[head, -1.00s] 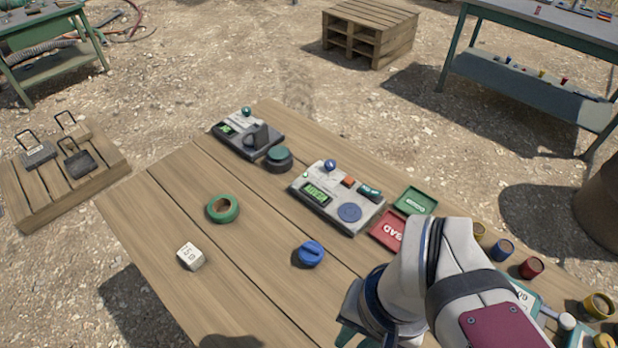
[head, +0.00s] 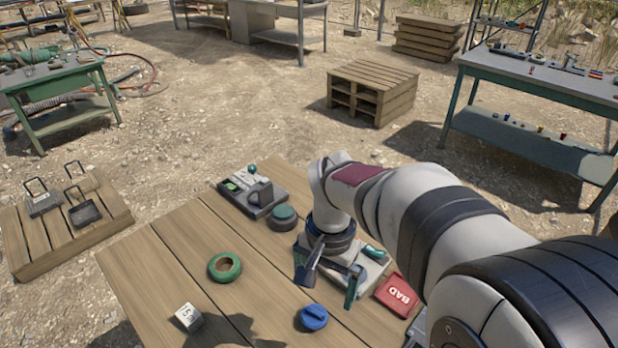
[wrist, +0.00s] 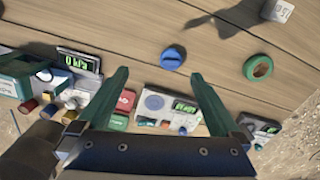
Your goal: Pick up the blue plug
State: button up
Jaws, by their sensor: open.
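The blue plug (head: 313,317) is a round blue piece with a raised bar across its top. It lies on the wooden table near the front in the head view. In the wrist view the blue plug (wrist: 173,58) shows on the planks, beyond the fingertips and between their lines. My gripper (head: 328,284) is open and empty above the table, just behind the plug in the head view. Its two green fingers are spread apart in the wrist view (wrist: 160,73), and neither touches the plug.
A green ring (head: 225,267) and a white cube (head: 188,317) lie left of the plug. Behind my gripper are a grey device (head: 372,276), a dark round piece with a green top (head: 283,218) and another device (head: 265,205). A red BAD tray (head: 398,296) is at the right.

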aim_at(315, 311)
jog(key=w+f, duration=0.1)
jog(key=f, duration=0.5)
jog(key=w+a+f, duration=0.1)
jog(key=w+f, duration=0.1)
jog(key=f, duration=0.4)
jog(key=w+f, duration=0.1)
jog(key=f, duration=0.5)
jog(key=shift+w+a+f, duration=0.15)
jog(key=shift+w, duration=0.25)
jog(key=c, duration=1.3)
